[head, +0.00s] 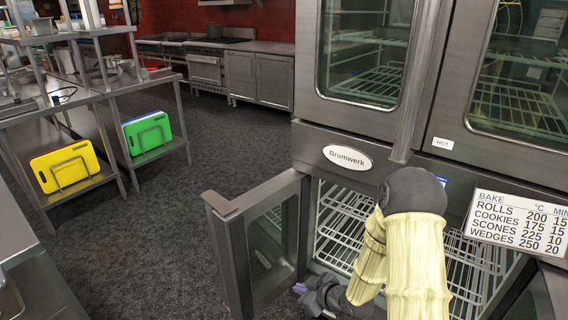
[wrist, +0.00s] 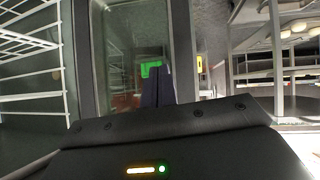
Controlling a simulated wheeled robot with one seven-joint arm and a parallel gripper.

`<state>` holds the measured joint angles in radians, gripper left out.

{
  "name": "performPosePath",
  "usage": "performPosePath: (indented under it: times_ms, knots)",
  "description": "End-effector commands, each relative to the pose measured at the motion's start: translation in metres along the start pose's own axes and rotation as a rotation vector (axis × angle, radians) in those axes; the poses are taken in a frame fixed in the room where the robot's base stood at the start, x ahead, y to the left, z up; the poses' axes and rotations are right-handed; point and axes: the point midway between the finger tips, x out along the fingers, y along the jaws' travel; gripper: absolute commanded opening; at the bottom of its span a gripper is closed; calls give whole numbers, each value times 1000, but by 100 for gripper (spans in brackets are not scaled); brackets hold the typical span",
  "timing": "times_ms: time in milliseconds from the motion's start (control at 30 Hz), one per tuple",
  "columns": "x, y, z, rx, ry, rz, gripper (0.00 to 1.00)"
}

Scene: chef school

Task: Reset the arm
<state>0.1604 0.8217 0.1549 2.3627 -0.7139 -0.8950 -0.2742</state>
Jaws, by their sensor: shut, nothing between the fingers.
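My arm, in a pale cream sleeve, reaches down in front of the lower oven compartment in the head view. My gripper (head: 301,289) is low beside the inner side of the open lower door (head: 250,245). In the wrist view my gripper's dark fingers (wrist: 157,86) are together with nothing between them. The glass of the oven door (wrist: 130,55) shows behind them, and I cannot tell whether they touch it. Part of the gripper is hidden behind my forearm in the head view.
Wire racks (head: 345,225) fill the lower compartment of the Brumwerk oven (head: 390,157); its upper doors are closed. A baking chart (head: 517,218) is at the right. Metal tables with a yellow board (head: 65,168) and a green board (head: 147,133) stand left. Dark floor (head: 170,220) between is clear.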

Motion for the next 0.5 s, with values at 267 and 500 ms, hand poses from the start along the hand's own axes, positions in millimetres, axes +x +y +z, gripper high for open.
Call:
performPosePath:
  times_ms: [267,500]
  knots:
    - [-67,30,-2,125,-308,177,0]
    - [-140,26,-3,338,-511,309,0]
